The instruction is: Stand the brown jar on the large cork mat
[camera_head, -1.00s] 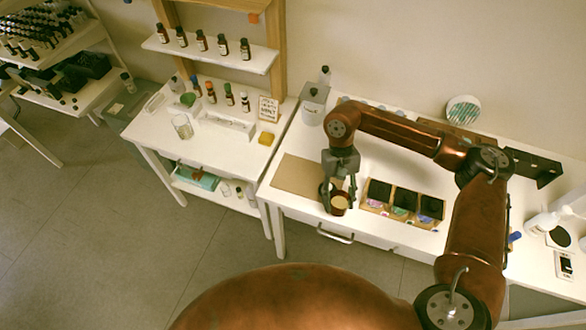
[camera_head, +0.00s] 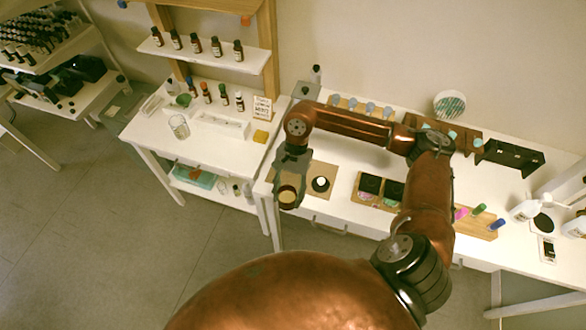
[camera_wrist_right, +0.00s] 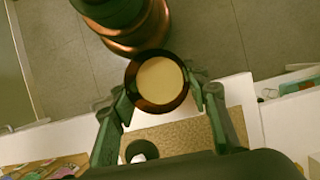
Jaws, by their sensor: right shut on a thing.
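The brown jar (camera_head: 287,199) is dark amber with a cream round top. It also shows in the right wrist view (camera_wrist_right: 160,82). My right gripper (camera_head: 289,186) is shut on it, one finger on each side (camera_wrist_right: 162,92). The jar looks upright, at the front left of the large cork mat (camera_head: 327,169). I cannot tell how high it is held. The gripper and arm hide the mat's left part; the mat also shows below the jar in the right wrist view (camera_wrist_right: 195,135). My left gripper is not in view.
A small round black-and-white thing (camera_head: 320,184) stands on the mat, right of the jar. Further right is a wooden holder (camera_head: 378,201) with dark squares. A grey canister (camera_head: 306,91) stands behind the mat. A side table (camera_head: 215,140) adjoins on the left.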

